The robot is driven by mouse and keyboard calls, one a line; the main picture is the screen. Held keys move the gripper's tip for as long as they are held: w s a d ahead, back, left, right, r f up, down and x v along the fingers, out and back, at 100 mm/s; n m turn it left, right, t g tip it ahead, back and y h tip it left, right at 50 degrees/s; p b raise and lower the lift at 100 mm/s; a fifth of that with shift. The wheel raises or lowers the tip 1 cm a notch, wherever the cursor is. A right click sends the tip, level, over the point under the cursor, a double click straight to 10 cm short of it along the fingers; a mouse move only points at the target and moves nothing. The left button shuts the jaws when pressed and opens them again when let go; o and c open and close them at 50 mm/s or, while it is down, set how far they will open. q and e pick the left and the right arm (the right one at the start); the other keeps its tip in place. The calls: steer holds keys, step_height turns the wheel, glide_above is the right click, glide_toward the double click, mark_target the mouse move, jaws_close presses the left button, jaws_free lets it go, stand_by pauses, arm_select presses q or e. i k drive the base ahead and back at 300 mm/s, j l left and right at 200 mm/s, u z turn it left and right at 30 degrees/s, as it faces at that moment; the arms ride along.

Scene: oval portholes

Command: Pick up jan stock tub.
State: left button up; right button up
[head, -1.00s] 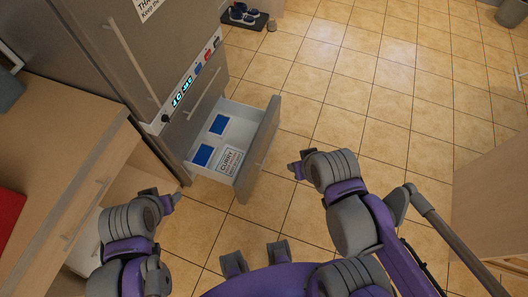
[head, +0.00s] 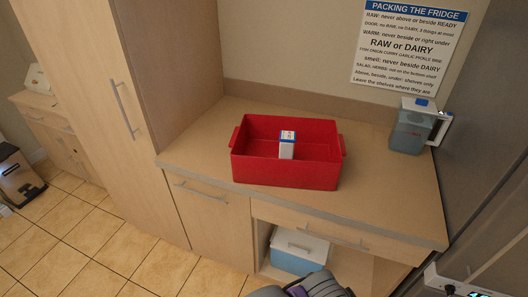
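I cannot make out a label reading jan stock on anything in the head view. A light blue tub with a white lid (head: 299,252) sits in the open space under the counter, partly hidden by the side panel and my arm; whether it is the stock tub I cannot tell. Part of one of my arms, grey and purple, shows at the bottom edge, below the blue tub. Neither gripper's fingers are in view.
A red crate (head: 252,170) stands on the counter (head: 390,205) with a white and blue carton (head: 287,145) upright in it. A clear jug with blue on top (head: 408,132) stands at the back right, below a wall sign (head: 408,45). Tiled floor (head: 95,245) is clear at left.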

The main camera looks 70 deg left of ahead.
mark_target(287, 140)
steer(key=k+u, duration=0.15)
steer(key=u, duration=1.85)
steer(key=i+l+u, duration=0.1)
steer(key=u, duration=1.05)
